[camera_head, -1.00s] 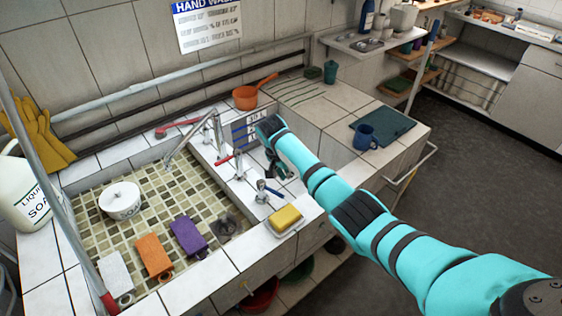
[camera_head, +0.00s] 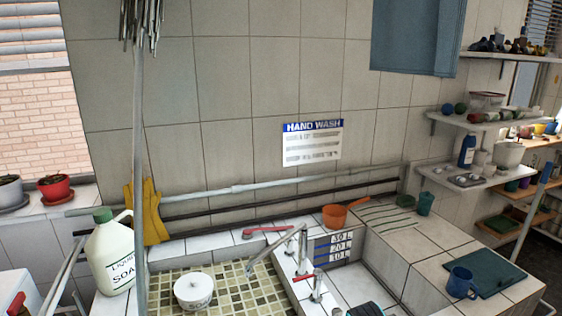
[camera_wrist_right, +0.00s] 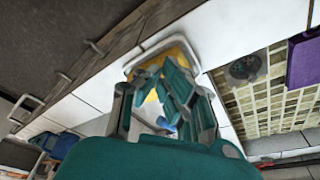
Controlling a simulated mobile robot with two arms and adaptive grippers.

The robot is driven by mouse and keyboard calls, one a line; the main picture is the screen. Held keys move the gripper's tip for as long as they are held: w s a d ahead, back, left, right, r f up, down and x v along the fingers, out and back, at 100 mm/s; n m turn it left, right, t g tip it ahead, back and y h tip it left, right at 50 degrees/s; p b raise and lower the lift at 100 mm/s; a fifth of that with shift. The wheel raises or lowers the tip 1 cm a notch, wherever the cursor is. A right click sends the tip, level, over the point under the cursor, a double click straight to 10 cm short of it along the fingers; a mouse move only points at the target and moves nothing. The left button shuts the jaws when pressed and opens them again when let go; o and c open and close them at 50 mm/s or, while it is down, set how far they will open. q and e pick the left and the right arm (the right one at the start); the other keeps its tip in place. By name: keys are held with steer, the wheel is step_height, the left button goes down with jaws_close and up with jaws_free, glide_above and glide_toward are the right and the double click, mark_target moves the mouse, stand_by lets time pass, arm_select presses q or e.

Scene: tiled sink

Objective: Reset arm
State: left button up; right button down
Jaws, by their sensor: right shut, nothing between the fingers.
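My right gripper (camera_wrist_right: 172,82) shows in the right wrist view. Its dark teal fingers are shut with nothing between them. Behind the fingers lies a yellow sponge (camera_wrist_right: 184,48) in a white dish, partly hidden by them; the gap between fingers and sponge cannot be judged. My left gripper is in neither view.
A soap jug (camera_head: 112,255) stands left, near a vertical pole (camera_head: 138,180). An orange pan (camera_head: 338,214) and blue mug (camera_head: 461,283) sit on the right counter.

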steer(key=s+d+r+n+t+y, duration=0.15)
steer(key=s+n, duration=0.65)
steer(key=s, duration=2)
step_height(320, 180, down, 29)
steer(key=s+g+b, duration=0.2)
steer(key=s+d+f+b, duration=0.1)
steer(key=s+d+f, duration=0.1)
steer(key=s+f, duration=1.3)
steer(key=shift+s+d+f+n+g, duration=0.25)
steer(key=shift+s+f+n+g, duration=0.15)
steer(key=shift+s, duration=0.2)
